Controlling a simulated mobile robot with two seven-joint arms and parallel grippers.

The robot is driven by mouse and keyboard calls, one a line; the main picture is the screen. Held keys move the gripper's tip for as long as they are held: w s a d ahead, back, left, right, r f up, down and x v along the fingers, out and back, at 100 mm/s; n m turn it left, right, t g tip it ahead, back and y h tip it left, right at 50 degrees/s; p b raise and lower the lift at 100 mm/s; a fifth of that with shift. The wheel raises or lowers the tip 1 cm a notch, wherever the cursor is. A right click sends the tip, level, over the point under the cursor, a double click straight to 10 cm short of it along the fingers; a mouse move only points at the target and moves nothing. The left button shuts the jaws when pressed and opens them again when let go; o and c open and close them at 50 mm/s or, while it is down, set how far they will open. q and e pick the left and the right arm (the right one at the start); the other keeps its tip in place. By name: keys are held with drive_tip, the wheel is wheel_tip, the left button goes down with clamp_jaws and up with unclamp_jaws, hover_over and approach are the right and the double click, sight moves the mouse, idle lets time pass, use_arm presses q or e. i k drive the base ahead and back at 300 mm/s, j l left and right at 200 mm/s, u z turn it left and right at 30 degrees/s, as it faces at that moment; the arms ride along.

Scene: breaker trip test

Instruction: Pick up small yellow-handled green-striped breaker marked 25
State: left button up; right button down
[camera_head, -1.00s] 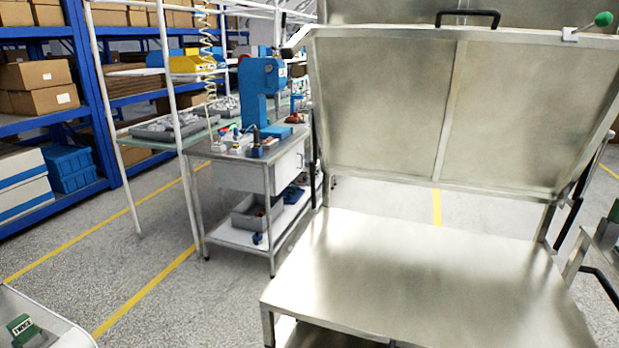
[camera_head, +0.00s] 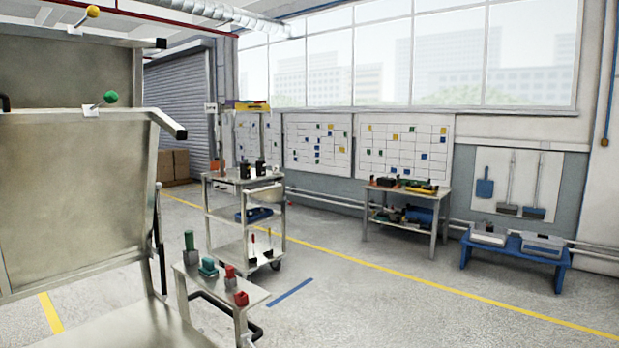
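I cannot make out a small green-striped breaker with a yellow handle or a 25 marking in this view. Neither of my grippers shows in the head view.
A steel bench with a raised panel (camera_head: 75,200) fills the left. Beside it, a small side table (camera_head: 191,288) holds green pieces (camera_head: 208,267) and red pieces (camera_head: 230,272). Behind are a cart (camera_head: 225,217), a tool table (camera_head: 404,194) and a blue bench (camera_head: 516,252). The right floor is open.

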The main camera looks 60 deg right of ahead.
sight(245, 174)
drive_tip(key=l+z, duration=0.3)
drive_tip(key=z, duration=0.15)
drive_tip(key=l+z, duration=0.3)
drive_tip(key=z, duration=0.15)
drive_tip(key=i+l+z, duration=0.2)
drive_tip(key=l+z, duration=0.25)
drive_tip(key=i+l+z, duration=1.2)
drive_tip(key=i+j+u, duration=0.1)
drive_tip(key=i+u, duration=0.3)
drive_tip(key=i+l+u, duration=0.1)
drive_tip(key=i+u, duration=0.25)
drive_tip(key=i, duration=0.15)
drive_tip(key=i+l+u, duration=0.2)
drive_tip(key=i+u, duration=0.2)
drive_tip(key=i+j+u, duration=0.1)
drive_tip(key=i, duration=0.4)
drive_tip(key=i+j, duration=0.25)
drive_tip(key=i, duration=0.25)
drive_tip(key=i+j+u, duration=0.15)
drive_tip(key=i, duration=0.35)
drive_tip(key=i+j+z, duration=0.2)
drive_tip(key=i+j, duration=0.15)
drive_tip(key=i, duration=0.1)
